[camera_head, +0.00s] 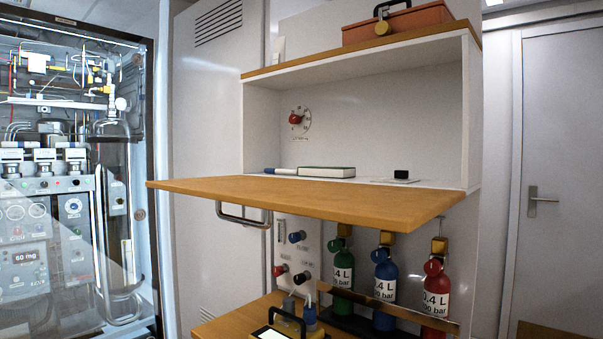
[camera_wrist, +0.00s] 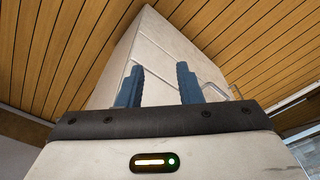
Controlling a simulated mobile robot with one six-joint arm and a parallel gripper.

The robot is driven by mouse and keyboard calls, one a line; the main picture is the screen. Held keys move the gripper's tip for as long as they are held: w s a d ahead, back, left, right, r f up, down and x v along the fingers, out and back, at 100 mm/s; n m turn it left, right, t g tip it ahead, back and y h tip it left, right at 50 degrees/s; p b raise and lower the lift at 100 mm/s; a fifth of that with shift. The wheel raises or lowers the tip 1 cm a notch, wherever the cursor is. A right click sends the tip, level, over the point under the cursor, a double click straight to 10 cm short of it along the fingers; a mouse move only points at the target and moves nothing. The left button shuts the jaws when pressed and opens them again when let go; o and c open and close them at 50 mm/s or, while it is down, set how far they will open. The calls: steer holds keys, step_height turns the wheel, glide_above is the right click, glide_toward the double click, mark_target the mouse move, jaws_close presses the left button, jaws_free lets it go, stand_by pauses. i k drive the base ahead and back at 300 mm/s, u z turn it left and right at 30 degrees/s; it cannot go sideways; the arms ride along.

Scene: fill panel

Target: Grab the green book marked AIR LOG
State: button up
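A closed book with green cover edges and pale pages (camera_head: 327,171) lies flat inside the wall cabinet, behind the fold-down wooden flap. Its marking cannot be read from here. My gripper (camera_wrist: 160,68) shows only in the wrist view, with its two blue fingers apart and nothing between them. It points up past a pale cabinet-like block towards the wooden slatted ceiling. The book is not in the wrist view, and my gripper is not seen in the head view.
The wooden flap (camera_head: 310,198) juts out in front of the cabinet. A blue-and-white pen-like item (camera_head: 280,171) lies left of the book, and a small black object (camera_head: 401,174) to the right. An orange case (camera_head: 398,24) sits on top. Gas bottles (camera_head: 385,292) stand below.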

mark_target(315, 171)
steer(key=z, duration=1.95)
steer(key=k, duration=1.55)
steer(key=u, duration=0.7)
steer(key=i, duration=1.1)
steer(key=u, duration=0.05)
